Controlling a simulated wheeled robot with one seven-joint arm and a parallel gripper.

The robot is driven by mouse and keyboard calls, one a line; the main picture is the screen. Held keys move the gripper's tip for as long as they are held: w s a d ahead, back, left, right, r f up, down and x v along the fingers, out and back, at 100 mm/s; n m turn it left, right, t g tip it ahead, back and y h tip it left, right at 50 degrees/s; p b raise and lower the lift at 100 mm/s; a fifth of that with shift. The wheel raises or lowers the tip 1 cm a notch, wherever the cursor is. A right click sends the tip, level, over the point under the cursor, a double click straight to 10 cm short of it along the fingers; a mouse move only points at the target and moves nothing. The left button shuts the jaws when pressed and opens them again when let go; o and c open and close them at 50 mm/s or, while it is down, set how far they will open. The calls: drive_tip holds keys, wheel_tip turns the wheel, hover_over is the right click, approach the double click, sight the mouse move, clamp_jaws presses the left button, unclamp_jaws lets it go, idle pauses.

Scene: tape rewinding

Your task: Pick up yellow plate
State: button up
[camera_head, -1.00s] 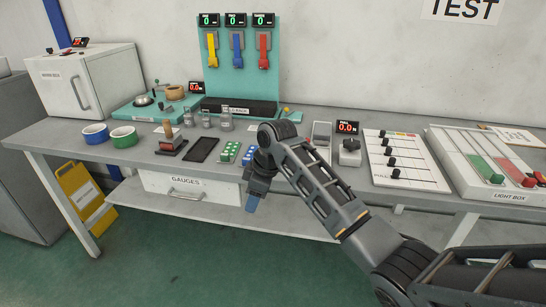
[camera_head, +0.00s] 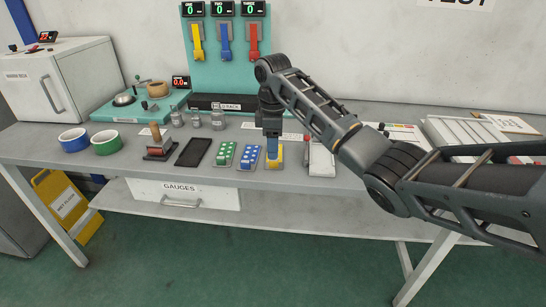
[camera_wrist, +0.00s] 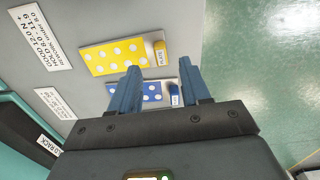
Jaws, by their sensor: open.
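The yellow plate (camera_head: 277,163) lies on the grey bench in the head view, at the right end of a row with a blue plate (camera_head: 250,156) and a green plate (camera_head: 225,154). My gripper (camera_head: 272,154) hangs over it, pointing down, and hides part of it. In the wrist view the yellow plate (camera_wrist: 113,57) has white dots and a yellow block at its right end. The open, empty fingers (camera_wrist: 160,72) show below it in the picture, with the blue plate (camera_wrist: 150,94) seen between them. I cannot tell how high the fingertips are.
Behind are a black rack (camera_head: 222,102) and small weights. The bench's front edge is near.

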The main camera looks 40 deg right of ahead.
sight(278, 164)
drive_tip(key=shift+s+f+p, duration=0.15)
drive_tip(key=shift+f+p, duration=0.2)
drive_tip(key=shift+f, duration=1.95)
clamp_jaws()
